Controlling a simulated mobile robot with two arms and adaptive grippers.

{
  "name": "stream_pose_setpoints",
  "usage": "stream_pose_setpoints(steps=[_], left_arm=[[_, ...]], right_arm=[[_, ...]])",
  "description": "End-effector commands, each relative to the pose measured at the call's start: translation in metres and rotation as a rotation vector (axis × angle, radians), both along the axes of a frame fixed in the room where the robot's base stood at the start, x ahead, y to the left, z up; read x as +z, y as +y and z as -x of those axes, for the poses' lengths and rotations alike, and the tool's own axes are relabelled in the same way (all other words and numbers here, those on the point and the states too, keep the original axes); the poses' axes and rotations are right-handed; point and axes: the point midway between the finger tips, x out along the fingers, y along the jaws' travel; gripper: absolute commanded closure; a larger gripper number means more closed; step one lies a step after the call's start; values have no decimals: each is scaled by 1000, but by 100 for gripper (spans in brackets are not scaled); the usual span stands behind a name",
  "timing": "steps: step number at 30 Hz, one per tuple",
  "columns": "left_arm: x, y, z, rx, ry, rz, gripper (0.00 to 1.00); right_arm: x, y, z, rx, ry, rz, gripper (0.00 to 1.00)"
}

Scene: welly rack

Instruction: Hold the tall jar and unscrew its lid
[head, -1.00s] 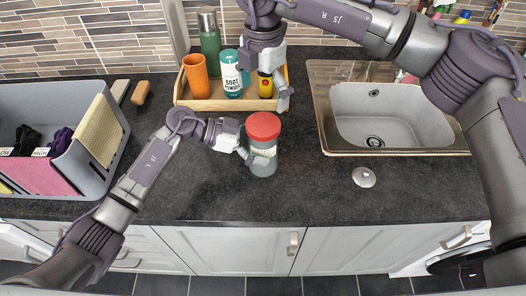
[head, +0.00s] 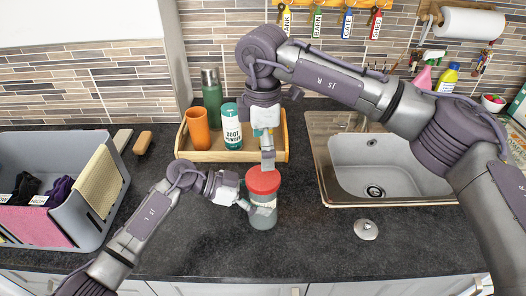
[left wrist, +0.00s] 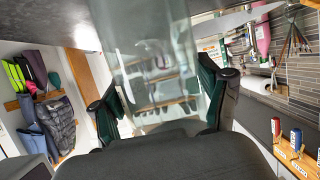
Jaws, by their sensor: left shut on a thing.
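The tall jar (head: 262,219) stands upright on the dark counter, a see-through greyish jar with a pale label and a red lid (head: 263,180) on top. My left gripper (head: 260,208) is shut on the jar's body from the left, below the lid. In the left wrist view the clear jar (left wrist: 155,60) fills the space between the two dark fingers (left wrist: 160,108). My right gripper (head: 268,160) points down just above the back of the red lid. I cannot tell whether it touches the lid, or how far its fingers are apart.
A wooden tray (head: 215,156) behind the jar holds an orange cup (head: 197,130), a green flask (head: 211,95) and a teal-and-white boot powder tin (head: 232,128). A sink (head: 375,165) lies to the right, with a small metal disc (head: 366,229) before it. A grey crate (head: 95,200) stands left.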

Motion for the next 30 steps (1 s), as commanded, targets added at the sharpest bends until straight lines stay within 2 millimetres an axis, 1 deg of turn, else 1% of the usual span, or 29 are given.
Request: stream_pose_setpoints(steps=[3, 6, 8, 18, 21, 25, 30], left_arm=[[0, 0, 0, 0, 0, 0, 100], [0, 0, 0, 0, 0, 0, 100], [0, 0, 0, 0, 0, 0, 100], [0, 0, 0, 0, 0, 0, 100], [0, 0, 0, 0, 0, 0, 100], [0, 0, 0, 0, 0, 0, 100], [0, 0, 0, 0, 0, 0, 100]], right_arm=[[-1, 0, 0, -116, 1, -1, 0], [-4, 0, 0, -164, 1, -1, 0], [-9, 0, 0, -172, 2, 0, 0], [-60, 0, 0, -170, 3, 1, 0], [-71, 0, 0, -170, 2, 0, 0], [-79, 0, 0, -170, 1, 0, 0], [-81, 0, 0, -170, 0, -1, 0]])
